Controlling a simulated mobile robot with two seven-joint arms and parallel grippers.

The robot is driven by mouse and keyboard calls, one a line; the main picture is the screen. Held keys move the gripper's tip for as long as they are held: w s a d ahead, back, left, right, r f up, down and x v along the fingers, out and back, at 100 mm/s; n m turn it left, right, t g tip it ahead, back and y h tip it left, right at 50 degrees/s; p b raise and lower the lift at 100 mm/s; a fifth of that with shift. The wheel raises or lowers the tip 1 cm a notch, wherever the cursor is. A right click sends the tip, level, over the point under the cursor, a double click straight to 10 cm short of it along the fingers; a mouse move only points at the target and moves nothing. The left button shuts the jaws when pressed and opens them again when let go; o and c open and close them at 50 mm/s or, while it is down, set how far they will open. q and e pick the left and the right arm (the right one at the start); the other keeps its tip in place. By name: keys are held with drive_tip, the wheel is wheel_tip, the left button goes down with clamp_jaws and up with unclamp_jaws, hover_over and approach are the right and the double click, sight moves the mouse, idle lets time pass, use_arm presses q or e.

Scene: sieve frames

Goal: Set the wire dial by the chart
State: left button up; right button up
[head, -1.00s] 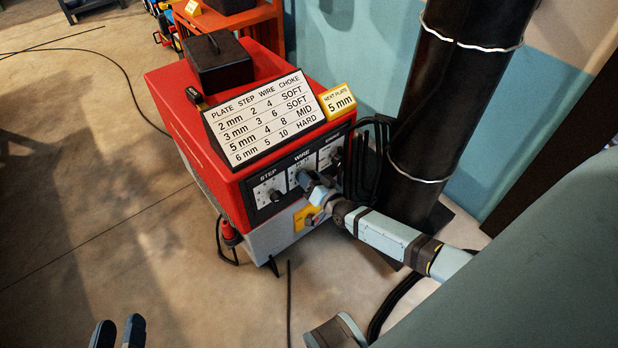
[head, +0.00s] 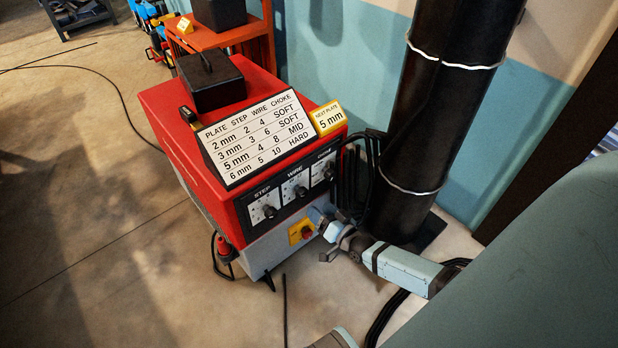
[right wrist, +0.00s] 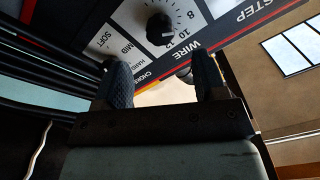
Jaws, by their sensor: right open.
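The red welder (head: 160,110) has a front panel with a STEP dial (head: 269,211), a WIRE dial (head: 300,191) and a CHOKE dial (head: 328,172). The chart (head: 255,138) on top lists step 4, wire 8, choke MID for 5 mm. A yellow-edged sign (head: 328,118) reads "NEXT PLATE 5 mm". My right gripper (head: 322,213) is open, below the WIRE and CHOKE dials. In the right wrist view, the WIRE knob (right wrist: 160,29) is beyond the open, empty fingers (right wrist: 162,78), apart from them. I cannot tell its setting. My left gripper is out of view.
A yellow plate with a red knob (head: 304,232) sits low on the front, close to my right gripper. A thick black column (head: 420,120) and dark cables stand right of the welder. A black box (head: 212,85) is on top. Floor at the left is mostly clear.

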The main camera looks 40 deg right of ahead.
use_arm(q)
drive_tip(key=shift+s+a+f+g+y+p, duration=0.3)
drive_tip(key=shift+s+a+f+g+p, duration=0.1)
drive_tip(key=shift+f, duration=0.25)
use_arm(e)
drive_tip(key=s, duration=0.5)
drive_tip(key=shift+d, duration=0.2)
